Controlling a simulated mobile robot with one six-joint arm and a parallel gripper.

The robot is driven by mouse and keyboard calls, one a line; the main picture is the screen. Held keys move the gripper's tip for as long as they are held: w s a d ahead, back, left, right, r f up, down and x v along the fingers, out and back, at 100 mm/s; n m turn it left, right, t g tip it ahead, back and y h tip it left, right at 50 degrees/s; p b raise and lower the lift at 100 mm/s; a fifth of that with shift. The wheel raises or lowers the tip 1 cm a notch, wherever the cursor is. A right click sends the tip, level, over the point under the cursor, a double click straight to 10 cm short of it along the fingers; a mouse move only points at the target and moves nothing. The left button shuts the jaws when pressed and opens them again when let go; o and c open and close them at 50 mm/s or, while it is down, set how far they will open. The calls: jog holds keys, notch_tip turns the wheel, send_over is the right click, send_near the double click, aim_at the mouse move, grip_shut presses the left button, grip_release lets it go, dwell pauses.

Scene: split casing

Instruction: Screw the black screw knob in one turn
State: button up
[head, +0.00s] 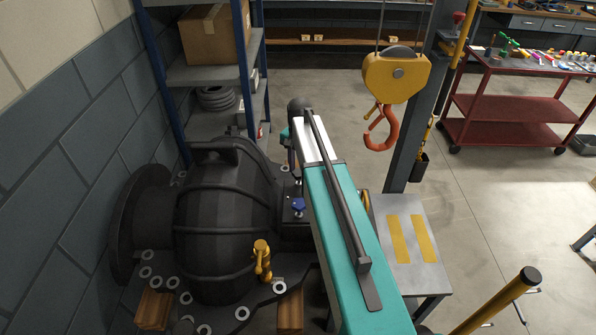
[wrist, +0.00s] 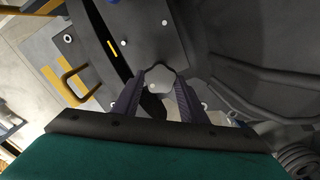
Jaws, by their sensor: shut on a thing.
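In the wrist view, the two dark ridged fingers of my gripper (wrist: 158,88) stand on either side of a lobed screw knob (wrist: 158,78). The gripper is shut on the knob, whose top looks grey in this light. A dark patch shows below it between the fingers, and I cannot tell if it is part of the knob or shadow. The large black casing (head: 225,220) fills the left of the head view.
A blue knob (head: 298,204) sits just left of my arm. A brass valve (head: 262,260) stands up at the casing's front. A yellow hoist with an orange hook (head: 380,130) hangs behind my arm. A grey stand (head: 410,235) with yellow strips is to the right; open floor lies beyond.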

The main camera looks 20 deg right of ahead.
aim_at(299, 172)
jog(key=shift+w+a+m+b, duration=0.15)
jog(key=shift+m+b, duration=0.15)
jog(key=shift+m, duration=0.9)
jog(key=o, duration=1.1)
jog(key=shift+c, duration=0.2)
jog(key=shift+r, duration=0.1)
notch_tip(299, 172, up, 14)
jog(key=b, duration=0.4)
